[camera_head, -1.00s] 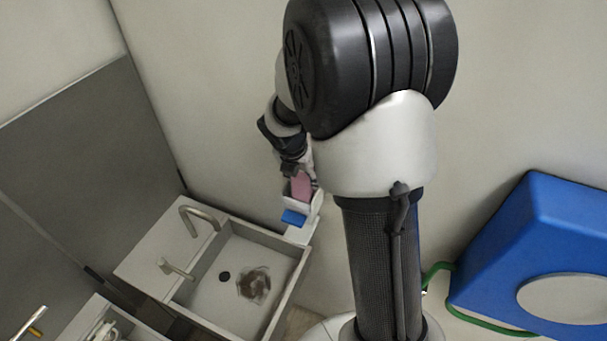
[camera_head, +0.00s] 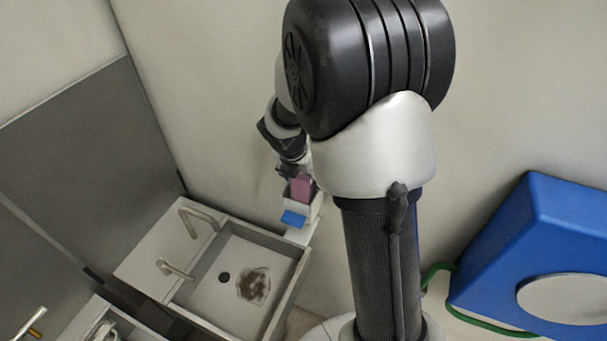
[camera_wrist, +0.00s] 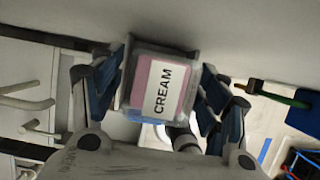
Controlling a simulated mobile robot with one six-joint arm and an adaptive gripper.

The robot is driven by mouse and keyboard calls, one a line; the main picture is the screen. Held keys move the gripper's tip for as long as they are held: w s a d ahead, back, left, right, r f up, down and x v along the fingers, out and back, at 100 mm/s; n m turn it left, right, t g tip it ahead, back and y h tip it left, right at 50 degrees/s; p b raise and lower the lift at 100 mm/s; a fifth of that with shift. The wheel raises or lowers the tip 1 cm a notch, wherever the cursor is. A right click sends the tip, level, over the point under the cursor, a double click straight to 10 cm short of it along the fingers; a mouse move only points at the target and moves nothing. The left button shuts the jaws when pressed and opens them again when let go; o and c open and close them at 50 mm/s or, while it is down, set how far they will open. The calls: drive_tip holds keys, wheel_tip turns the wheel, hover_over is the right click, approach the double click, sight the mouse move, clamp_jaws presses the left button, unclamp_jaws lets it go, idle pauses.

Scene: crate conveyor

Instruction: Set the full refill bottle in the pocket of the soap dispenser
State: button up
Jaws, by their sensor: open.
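The soap dispenser (camera_head: 312,213) is a white wall unit with a blue front part (camera_head: 293,218), above the sink's far right corner. The pink refill bottle (camera_head: 301,189) stands in its top opening, its upper part showing above the white walls. In the wrist view the bottle (camera_wrist: 146,84) carries a white label reading CREAM and sits within the dispenser's grey frame (camera_wrist: 193,62). Its lower end is hidden. My gripper (camera_wrist: 158,88) is open, one finger on each side of the bottle and apart from it. It shows small just above the bottle in the head view (camera_head: 292,171).
The wall (camera_head: 220,100) is close behind the dispenser. A blue box (camera_head: 550,235) with a green hose (camera_head: 480,317) is at right.

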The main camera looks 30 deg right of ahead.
drive_tip(key=s+a+r+m+p, duration=0.1)
drive_tip(key=s+a+r+m, duration=0.25)
drive_tip(key=r, duration=0.45)
drive_tip(key=s+a+r+m+p, duration=0.1)
drive_tip(key=s+a+r+m, duration=0.2)
drive_tip(key=s+r, duration=0.35)
drive_tip(key=s+a+r+m+t+y, duration=0.1)
drive_tip(key=s+a+m, duration=0.3)
drive_tip(key=s+m, duration=0.4)
drive_tip(key=s+a+r+m+y, duration=0.2)
drive_tip(key=s+m, duration=0.5)
drive_tip(key=m, duration=0.4)
drive_tip(key=shift+s+a+r+t, duration=0.4)
drive_tip(key=shift+a+r, duration=0.2)
drive_tip(key=shift+a, duration=0.25)
drive_tip(key=shift+f, duration=0.1)
wheel_tip(320, 180, down, 21)
drive_tip(key=b, duration=2.1)
